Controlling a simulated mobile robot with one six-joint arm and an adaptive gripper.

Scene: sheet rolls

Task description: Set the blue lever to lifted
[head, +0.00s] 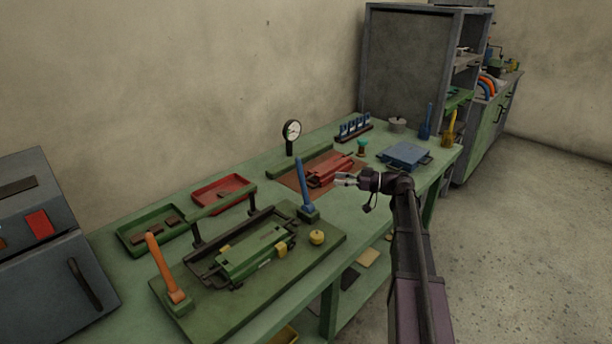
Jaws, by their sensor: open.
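Depth between the two is hard to judge. The lever is not hidden by my arm.
An orange lever (165,266) stands at the plate's front left. A green roller unit (250,252) and a yellow knob (317,237) sit on the plate. Behind are a red unit (328,171), a dial gauge (291,131) and trays. A blue box (404,154) lies farther right.

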